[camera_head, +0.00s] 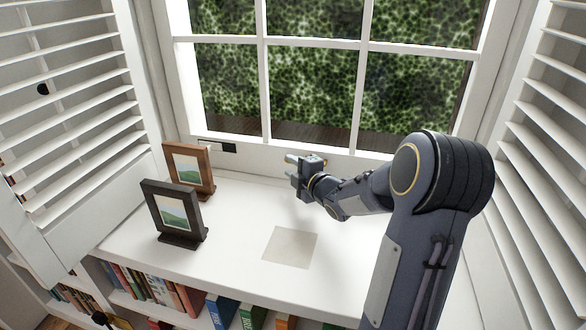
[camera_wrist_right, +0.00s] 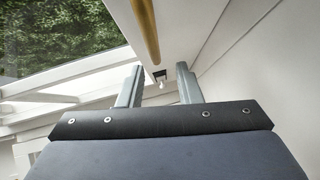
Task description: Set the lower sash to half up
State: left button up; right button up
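The window's white lower sash (camera_head: 362,100) has several panes with green foliage outside. Its bottom rail appears down close to the sill; any gap under it is hard to make out. My right gripper (camera_head: 290,165) is in front of the bottom rail, near its middle. In the right wrist view its two fingers (camera_wrist_right: 158,88) are apart, with nothing clearly held between them. A brass-coloured bar (camera_wrist_right: 146,30) runs beyond the fingertips in that view, apart from them. A small dark-and-white fitting (camera_wrist_right: 160,78) shows in the gap between the fingers. My left gripper is not seen.
A brown picture frame (camera_head: 190,168) and a dark one (camera_head: 175,212) stand left on the white shelf top (camera_head: 235,255). A dark fitting (camera_head: 229,147) is behind them. A beige square (camera_head: 290,247) lies mid-shelf. Louvred shutters flank the window (camera_head: 75,110). Books (camera_head: 150,285) are below.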

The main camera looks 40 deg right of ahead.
grip_shut()
jog(key=shift+s, duration=0.1)
jog(key=shift+s+d, duration=0.1)
jog(key=shift+d, duration=0.05)
dwell(0.8)
jog(key=shift+c, duration=0.5)
grip_release()
jog(key=shift+o, duration=0.5)
jog(key=shift+d+r, duration=0.15)
jog(key=shift+w, duration=0.2)
jog(key=s+a, duration=0.4)
jog(key=s, duration=0.2)
jog(key=shift+s+r+y, duration=0.3)
jog(key=shift+r, duration=0.05)
